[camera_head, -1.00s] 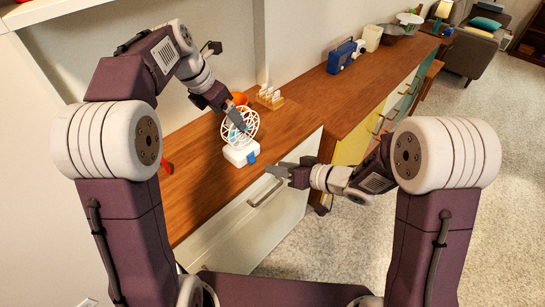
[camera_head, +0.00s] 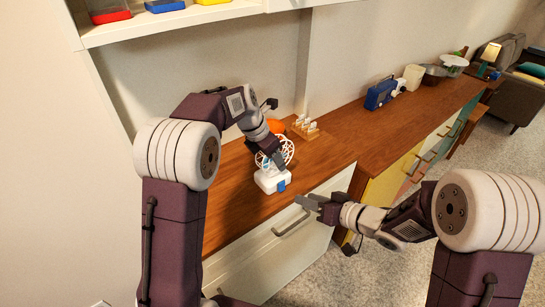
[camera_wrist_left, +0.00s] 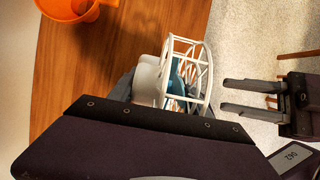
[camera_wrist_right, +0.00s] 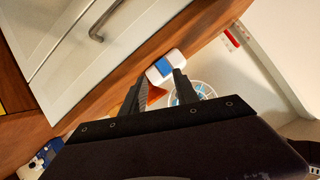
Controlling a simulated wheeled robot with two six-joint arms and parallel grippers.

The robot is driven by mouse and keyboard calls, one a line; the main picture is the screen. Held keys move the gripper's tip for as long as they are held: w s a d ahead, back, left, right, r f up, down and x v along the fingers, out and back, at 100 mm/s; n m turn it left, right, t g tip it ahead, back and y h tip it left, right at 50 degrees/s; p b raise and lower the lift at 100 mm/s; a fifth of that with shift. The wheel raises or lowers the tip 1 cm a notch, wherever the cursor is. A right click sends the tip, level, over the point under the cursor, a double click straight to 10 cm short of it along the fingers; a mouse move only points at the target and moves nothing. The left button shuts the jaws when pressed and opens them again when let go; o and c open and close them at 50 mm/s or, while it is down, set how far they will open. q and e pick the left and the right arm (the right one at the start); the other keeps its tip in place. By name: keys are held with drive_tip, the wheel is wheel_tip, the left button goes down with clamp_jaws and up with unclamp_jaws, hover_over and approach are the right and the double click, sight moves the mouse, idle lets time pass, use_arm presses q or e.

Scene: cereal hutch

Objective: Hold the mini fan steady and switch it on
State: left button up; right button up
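The white mini fan (camera_head: 270,183) stands on the wooden counter, with a round cage and a blue part (camera_head: 282,187) on the front of its base. My left gripper (camera_head: 275,155) is at the fan head. In the left wrist view, its fingers sit about the white motor housing (camera_wrist_left: 147,80) behind the cage (camera_wrist_left: 186,70); the far finger is mostly hidden, and the hold looks closed. My right gripper (camera_head: 308,201) is open and empty, just in front of the fan base, apart from it. In the right wrist view, the base (camera_wrist_right: 166,66) shows beyond the fingertips.
An orange container (camera_wrist_left: 68,8) and a small rack with white items (camera_head: 305,127) stand behind the fan. A blue radio (camera_head: 381,94) is further along the counter (camera_head: 340,125). A drawer handle (camera_head: 291,223) is below my right gripper. A shelf (camera_head: 170,22) hangs above.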

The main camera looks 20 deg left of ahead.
use_arm(q)
clamp_jaws()
